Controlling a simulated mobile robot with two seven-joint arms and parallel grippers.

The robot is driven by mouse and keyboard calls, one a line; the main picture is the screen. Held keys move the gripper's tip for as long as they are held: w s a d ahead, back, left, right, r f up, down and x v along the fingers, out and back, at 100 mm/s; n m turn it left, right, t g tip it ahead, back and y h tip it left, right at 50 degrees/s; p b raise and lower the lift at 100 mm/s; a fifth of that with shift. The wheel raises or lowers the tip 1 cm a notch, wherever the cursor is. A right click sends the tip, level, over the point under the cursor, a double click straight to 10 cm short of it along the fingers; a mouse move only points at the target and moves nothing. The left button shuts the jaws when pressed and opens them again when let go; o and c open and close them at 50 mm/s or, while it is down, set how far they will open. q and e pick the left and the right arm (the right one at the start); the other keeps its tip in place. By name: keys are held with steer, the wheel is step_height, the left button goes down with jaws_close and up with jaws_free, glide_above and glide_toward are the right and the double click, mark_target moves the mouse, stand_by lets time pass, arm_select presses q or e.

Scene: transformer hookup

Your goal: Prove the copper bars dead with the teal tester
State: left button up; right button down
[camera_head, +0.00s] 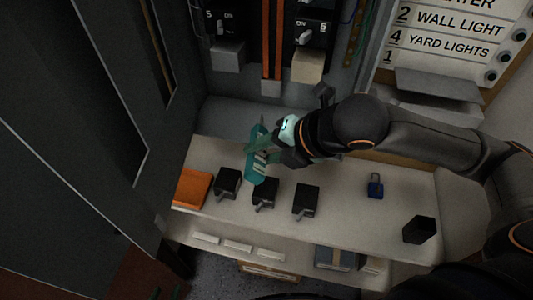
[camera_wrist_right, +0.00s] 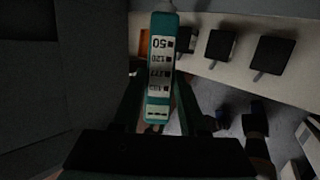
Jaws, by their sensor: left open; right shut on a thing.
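The teal tester (camera_head: 257,155) is a slim block with a white printed label. My right gripper (camera_head: 274,153) is shut on it and holds it above the pale shelf, in front of the cabinet. In the right wrist view the tester (camera_wrist_right: 160,70) stands between the two fingers, its label showing 50, 120 and other numbers. Two orange copper bars (camera_head: 272,40) run upright in the cabinet between two switches. The tester is below the bars in the head view, and I see no contact. My left gripper is not in view.
Several black blocks with levers (camera_head: 227,183) stand on the shelf (camera_head: 340,190), beside an orange box (camera_head: 192,188). A blue padlock (camera_head: 375,187) and a black cup (camera_head: 419,230) are to the right. A dark cabinet door (camera_head: 90,110) is close on the left.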

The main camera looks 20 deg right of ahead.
steer(key=w+d+b, duration=0.2)
steer(key=w+d, duration=0.2)
steer(key=w, duration=0.2)
stand_by(0.4)
steer(key=shift+w+d, duration=0.4)
steer(key=shift+w, duration=0.2)
stand_by(1.1)
steer(key=shift+r+p, duration=0.1)
steer(key=shift+p, duration=0.55)
stand_by(1.4)
steer(key=shift+s+a+p, duration=0.4)
steer(key=shift+s+a, duration=0.25)
steer(key=shift+s, duration=0.3)
steer(key=shift+s+a+p, duration=0.4)
steer(key=shift+s+a, duration=0.25)
steer(key=shift+s, duration=0.35)
steer(key=shift+s+a+p, duration=0.4)
steer(key=shift+s+a, duration=0.25)
steer(key=shift+s, duration=0.3)
steer(key=shift+w, duration=0.1)
